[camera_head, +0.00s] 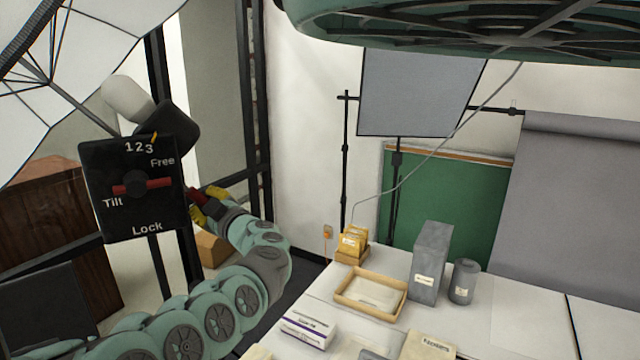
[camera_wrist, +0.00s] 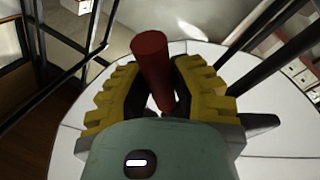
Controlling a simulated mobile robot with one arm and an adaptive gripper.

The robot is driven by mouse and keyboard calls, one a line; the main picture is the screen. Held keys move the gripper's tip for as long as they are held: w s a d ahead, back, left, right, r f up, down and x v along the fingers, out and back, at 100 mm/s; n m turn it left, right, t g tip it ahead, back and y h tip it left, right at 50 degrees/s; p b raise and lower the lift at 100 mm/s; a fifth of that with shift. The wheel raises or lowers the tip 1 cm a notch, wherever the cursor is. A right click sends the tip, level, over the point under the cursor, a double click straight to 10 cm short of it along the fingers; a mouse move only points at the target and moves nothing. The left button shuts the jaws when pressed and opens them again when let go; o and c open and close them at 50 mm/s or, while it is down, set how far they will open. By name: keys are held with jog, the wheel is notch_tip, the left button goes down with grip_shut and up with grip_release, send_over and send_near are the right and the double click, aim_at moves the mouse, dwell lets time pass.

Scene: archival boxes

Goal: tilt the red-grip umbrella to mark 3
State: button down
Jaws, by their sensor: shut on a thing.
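The umbrella (camera_head: 60,75) fills the upper left of the head view, with a white inside and dark ribs. Its red grip (camera_head: 198,198) sticks out behind the right edge of a black panel. My gripper (camera_head: 207,204) is shut on this grip. In the wrist view the red grip (camera_wrist: 152,62) stands between the yellow jaws of my gripper (camera_wrist: 168,100). The black panel (camera_head: 110,215) carries marks 1, 2, 3 and the words Free, Tilt and Lock. A small orange pointer (camera_head: 154,137) is beside the 3. A red bar (camera_head: 155,184) lies nearly level across the dark knob.
A white table (camera_head: 510,320) at the lower right bears a tray (camera_head: 343,298), grey boxes (camera_head: 430,262) and a canister (camera_head: 462,282). Dark stand poles (camera_head: 155,60) rise near the panel. A large green-rimmed ring (camera_head: 400,38) hangs overhead.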

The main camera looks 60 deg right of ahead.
jog(key=shift+w+a, duration=0.2)
jog(key=shift+a, duration=0.05)
jog(key=c, duration=0.8)
grip_release()
jog(key=shift+s+d, duration=0.1)
jog(key=shift+s, duration=0.1)
jog(key=s+a+f, duration=0.1)
jog(key=s, duration=1)
jog(key=shift+s+a, duration=0.15)
jog(key=shift+s, duration=0.25)
